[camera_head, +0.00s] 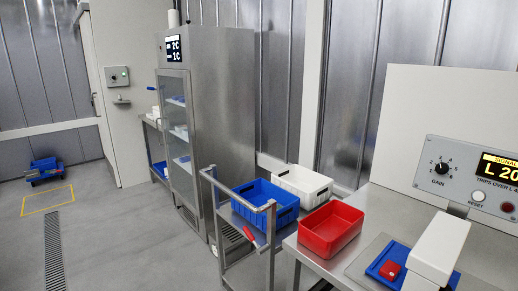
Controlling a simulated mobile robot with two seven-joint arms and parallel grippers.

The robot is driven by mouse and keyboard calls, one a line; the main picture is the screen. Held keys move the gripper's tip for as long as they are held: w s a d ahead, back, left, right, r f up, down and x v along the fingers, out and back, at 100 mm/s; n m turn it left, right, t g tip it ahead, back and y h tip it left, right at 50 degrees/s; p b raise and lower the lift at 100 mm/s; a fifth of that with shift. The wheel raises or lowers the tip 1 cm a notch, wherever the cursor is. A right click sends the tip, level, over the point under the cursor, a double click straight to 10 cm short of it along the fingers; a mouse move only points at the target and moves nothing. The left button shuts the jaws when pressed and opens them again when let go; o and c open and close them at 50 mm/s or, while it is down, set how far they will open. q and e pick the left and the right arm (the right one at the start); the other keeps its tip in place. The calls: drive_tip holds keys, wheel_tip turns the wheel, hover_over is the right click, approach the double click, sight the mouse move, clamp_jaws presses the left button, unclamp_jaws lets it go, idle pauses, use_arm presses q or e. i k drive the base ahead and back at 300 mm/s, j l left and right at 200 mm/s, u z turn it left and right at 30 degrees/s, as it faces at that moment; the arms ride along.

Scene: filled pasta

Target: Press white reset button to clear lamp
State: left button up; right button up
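The white round reset button (478,196) is on the grey control panel (452,186) at the right, above the label RESET. A dark red round lamp (507,207) is to its right, near the picture's edge; I cannot tell whether it is lit. Above them a display (498,168) shows yellow characters, cut off by the edge. A black gain knob (441,168) is at the panel's left. No gripper fingers of mine show. A white block-shaped part (440,246) stands below the panel, and I cannot tell whether it is mine.
A red bin (330,228) stands on the steel bench's left end. A blue tray (374,270) with a small red item (390,270) lies below the panel. A trolley (238,198) holds blue (262,203) and white (301,184) crates. Floor at left is mostly clear.

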sight(478, 196)
drive_tip(key=z, duration=1.35)
